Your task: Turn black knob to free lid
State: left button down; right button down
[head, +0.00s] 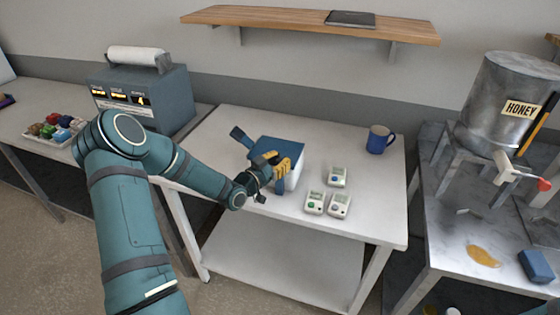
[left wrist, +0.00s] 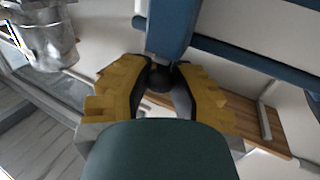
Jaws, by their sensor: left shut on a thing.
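A box with a blue lid (head: 277,152) and a white body (head: 292,182) stands on the middle white table. My left gripper (head: 283,163) is at the front of the box, its yellow fingers against it, and it hides part of that side. In the left wrist view, my left gripper (left wrist: 160,76) is shut on the black knob (left wrist: 160,78), with a finger on each side. A blue part of the box (left wrist: 170,25) shows just beyond the knob. I cannot tell how far the knob is turned. My right gripper is out of view.
Three small white devices (head: 338,205) lie right of the box. A blue mug (head: 379,139) stands at the back right. A blue flat piece (head: 242,137) sticks out left of the box. A honey tank (head: 505,100) is on the right table.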

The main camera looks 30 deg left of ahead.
pick_arm(q)
jog(key=shift+w+r+m+g+h+b, duration=0.15)
jog(key=shift+m+h+b, duration=0.1)
jog(key=shift+m+h, duration=0.2)
jog(key=shift+s+r+m+g+h+b, duration=0.1)
jog(key=shift+m+g+h+b, duration=0.1)
jog(key=shift+m+h, duration=0.25)
jog(key=m+h, duration=0.1)
jog(key=h, duration=0.1)
jog(key=shift+w+g+h+b, duration=0.1)
jog(key=shift+g+h+b, duration=0.2)
jog(key=shift+g+b, duration=0.05)
jog(key=m+g+h+b, duration=0.1)
jog(key=m+g+h, duration=0.3)
jog(key=h, duration=0.1)
jog(key=shift+m+h, duration=0.4)
jog(key=m+g+h+b, duration=0.2)
jog(key=m+g+h, duration=0.1)
jog(key=m+g, duration=0.1)
jog(key=shift+g, duration=0.7)
jog(key=shift+r+m+g+h+b, duration=0.2)
jog(key=shift+m+g+h+b, duration=0.35)
jog(key=shift+m+g, duration=0.55)
jog(key=shift+g, duration=0.4)
jog(key=shift+r, duration=0.1)
jog(key=c, duration=0.8)
grip_release()
jog(key=shift+c, duration=0.2)
